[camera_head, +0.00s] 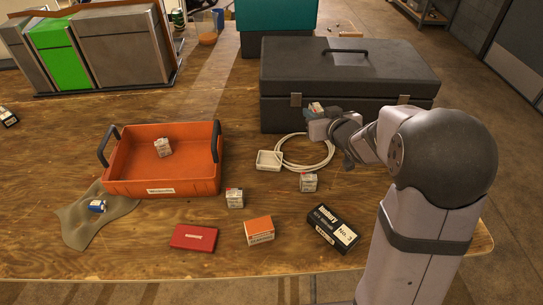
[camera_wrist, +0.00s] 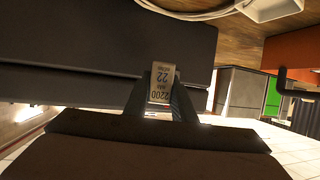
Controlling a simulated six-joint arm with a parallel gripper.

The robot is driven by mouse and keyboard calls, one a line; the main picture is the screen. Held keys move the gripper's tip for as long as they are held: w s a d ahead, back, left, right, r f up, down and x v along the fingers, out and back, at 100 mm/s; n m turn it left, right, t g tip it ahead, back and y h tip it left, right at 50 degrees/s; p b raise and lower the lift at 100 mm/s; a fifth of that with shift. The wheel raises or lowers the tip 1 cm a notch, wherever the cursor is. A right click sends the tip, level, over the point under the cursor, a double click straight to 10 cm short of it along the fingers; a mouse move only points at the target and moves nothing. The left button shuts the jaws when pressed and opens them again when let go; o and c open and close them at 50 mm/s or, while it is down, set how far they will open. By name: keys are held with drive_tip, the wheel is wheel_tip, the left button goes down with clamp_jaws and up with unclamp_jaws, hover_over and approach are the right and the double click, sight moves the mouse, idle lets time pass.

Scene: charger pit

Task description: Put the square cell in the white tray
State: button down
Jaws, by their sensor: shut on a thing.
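My gripper (camera_head: 322,116) is shut on a small boxy cell (camera_head: 316,107), raised in front of the black toolbox. In the wrist view the cell (camera_wrist: 161,83) shows a pale label face with "2200" between the fingers. The small white tray (camera_head: 268,160) sits on the table below and left of my gripper, beside a white cable; it looks empty. A corner of the tray shows in the wrist view (camera_wrist: 272,10). Similar white-labelled cells stand on the table (camera_head: 308,183), (camera_head: 234,199), and one lies inside the orange crate (camera_head: 163,148).
The black toolbox (camera_head: 350,75) stands close behind my gripper. A coiled white cable (camera_head: 331,157) lies right of the tray. The orange crate (camera_head: 160,185) is at left. A red box (camera_head: 194,237), an orange-white box (camera_head: 259,231) and a black box (camera_head: 332,229) lie in front.

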drive_tip(key=s+a+r+n+y, duration=0.2)
drive_tip(key=s+a+n+y, duration=0.1)
drive_tip(key=a, duration=1.1)
drive_tip(key=b, duration=0.2)
hover_over(270, 163)
drive_tip(key=shift+m+g+h, duration=0.3)
drive_tip(key=shift+m, duration=0.1)
drive_tip(key=shift+w+f, duration=0.1)
drive_tip(key=shift+f, duration=5.65)
drive_tip(key=shift+f, duration=0.4)
drive_tip(key=shift+f+b, duration=0.2)
drive_tip(key=shift+b, duration=0.15)
drive_tip(key=c, duration=1.5)
unclamp_jaws()
